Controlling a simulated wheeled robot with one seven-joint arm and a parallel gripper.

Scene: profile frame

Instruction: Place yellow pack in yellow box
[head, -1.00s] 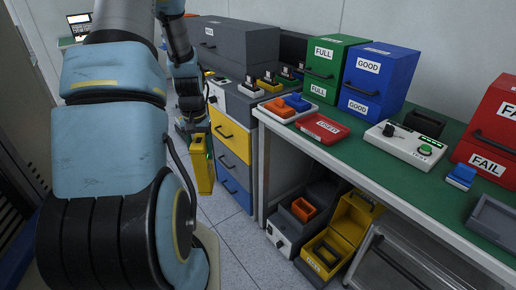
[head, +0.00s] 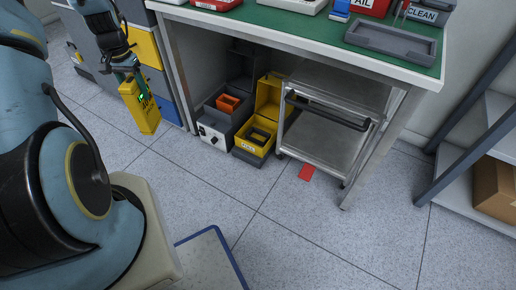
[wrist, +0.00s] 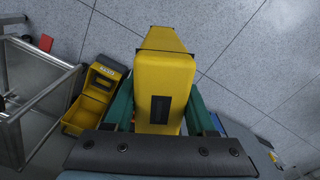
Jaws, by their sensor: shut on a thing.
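The yellow pack (head: 142,110) hangs tilted in my gripper (head: 127,76), above the floor left of the table. In the wrist view the pack (wrist: 165,85) sits between the green fingers of my gripper (wrist: 160,110), which is shut on it. The yellow box (head: 257,135) stands on the floor under the table with its lid raised at the back. The box also shows at the left of the wrist view (wrist: 85,112). The pack is apart from the box, to its left in the head view.
A red card (head: 307,172) lies on the floor.

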